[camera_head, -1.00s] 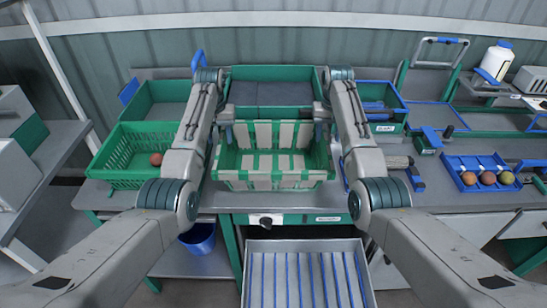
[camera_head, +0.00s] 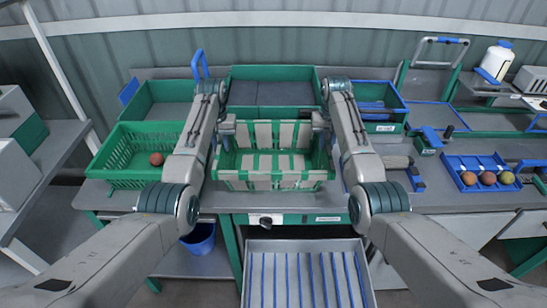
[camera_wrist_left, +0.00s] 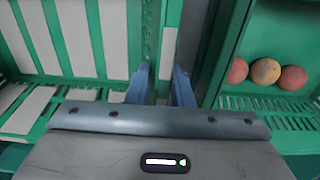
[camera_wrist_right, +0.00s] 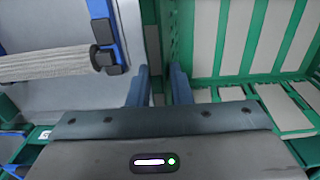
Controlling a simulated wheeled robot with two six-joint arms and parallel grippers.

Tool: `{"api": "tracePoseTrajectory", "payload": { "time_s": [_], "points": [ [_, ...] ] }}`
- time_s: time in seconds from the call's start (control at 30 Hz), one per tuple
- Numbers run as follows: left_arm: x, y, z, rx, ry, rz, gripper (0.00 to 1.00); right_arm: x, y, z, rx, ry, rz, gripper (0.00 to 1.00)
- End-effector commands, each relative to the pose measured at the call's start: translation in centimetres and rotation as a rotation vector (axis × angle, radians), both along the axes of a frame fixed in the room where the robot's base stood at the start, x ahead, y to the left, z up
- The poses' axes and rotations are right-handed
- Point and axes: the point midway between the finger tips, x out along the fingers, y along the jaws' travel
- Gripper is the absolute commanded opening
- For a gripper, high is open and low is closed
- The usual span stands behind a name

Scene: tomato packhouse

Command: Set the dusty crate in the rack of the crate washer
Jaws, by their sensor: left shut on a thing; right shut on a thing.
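The dusty crate (camera_head: 274,184) is green with pale grey-beige dusty patches and stands upright on the bench in the middle of the head view. My left gripper (camera_head: 228,125) is shut on its left side wall, and my right gripper (camera_head: 318,121) is shut on its right side wall. In the left wrist view the fingers (camera_wrist_left: 162,82) straddle the crate's edge; in the right wrist view the fingers (camera_wrist_right: 159,82) do the same. The washer's rack appears to be the open grey tray with blue bars (camera_head: 300,246), lower and nearer; it looks empty.
A green crate (camera_head: 112,178) with tomatoes stands left of the dusty crate. A green crate with a dark lining (camera_head: 272,72) stands behind it. A roller (camera_head: 396,162) and a blue tray of tomatoes (camera_head: 484,186) lie to the right. A blue bucket (camera_head: 200,240) is below.

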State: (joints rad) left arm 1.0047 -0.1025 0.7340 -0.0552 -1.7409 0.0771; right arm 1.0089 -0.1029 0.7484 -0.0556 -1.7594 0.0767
Motion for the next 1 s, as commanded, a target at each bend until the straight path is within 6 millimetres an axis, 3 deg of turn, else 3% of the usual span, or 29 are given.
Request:
{"api": "tracePoseTrajectory", "payload": {
  "time_s": [0.37,0.8,1.0],
  "points": [
    [0.0,0.0,0.8,0.001,-0.002,0.0,0.0,0.0,0.0,0.8,0.0,-0.001,0.0,0.0],
    [0.0,0.0,4.7,0.001,-0.001,0.0,0.0,0.0,0.0,4.7,-0.001,-0.001,0.0,0.0],
    [0.0,0.0,5.2,0.002,-0.001,0.001,0.0,0.0,0.0,5.2,-0.001,0.0,0.0,0.0]
  ]
}}
